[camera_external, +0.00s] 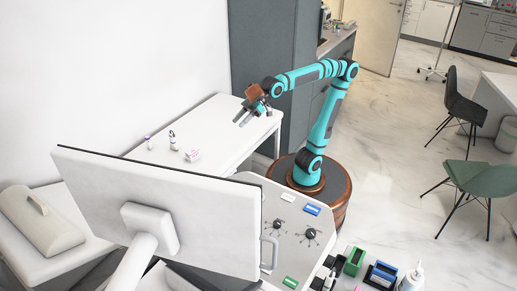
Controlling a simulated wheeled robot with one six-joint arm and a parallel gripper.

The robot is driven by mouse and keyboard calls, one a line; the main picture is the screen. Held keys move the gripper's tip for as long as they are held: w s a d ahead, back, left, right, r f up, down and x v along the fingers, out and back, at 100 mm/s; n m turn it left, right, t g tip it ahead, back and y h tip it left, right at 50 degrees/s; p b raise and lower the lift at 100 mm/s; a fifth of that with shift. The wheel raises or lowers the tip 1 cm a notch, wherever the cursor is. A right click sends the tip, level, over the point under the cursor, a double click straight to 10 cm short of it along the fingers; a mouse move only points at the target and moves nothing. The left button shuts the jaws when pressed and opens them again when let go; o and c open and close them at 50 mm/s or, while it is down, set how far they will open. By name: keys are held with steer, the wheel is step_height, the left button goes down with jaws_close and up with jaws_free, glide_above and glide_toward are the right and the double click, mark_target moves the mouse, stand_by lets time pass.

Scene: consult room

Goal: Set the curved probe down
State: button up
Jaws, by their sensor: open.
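My gripper (241,120) is over the far right part of the white table (222,118), with its fingers pointing down and to the left. The fingers are apart and I see nothing held between them. I cannot pick out the curved probe for certain. Dark items stand in holders at the right side of the ultrasound console (258,245), but they are too small to identify. The back of the console's large monitor (190,205) hides part of the table and console.
Two small bottles (172,140) and a small white and pink box (193,155) are on the table left of my gripper. A green box (355,262) and a blue box (381,275) stand at the lower right. The table's right end looks clear.

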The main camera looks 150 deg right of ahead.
steer(key=s+a+f+n+t+y, duration=0.1)
steer(key=s+a+n+t+y, duration=0.2)
steer(key=s+a, duration=1.2)
steer(key=a+n+t, duration=0.1)
steer(key=n+t, duration=0.1)
steer(key=t, duration=0.1)
steer(key=shift+s+a+f+n+y, duration=0.15)
steer(key=shift+s+f+n+y, duration=0.15)
steer(key=shift+f+n+y, duration=0.1)
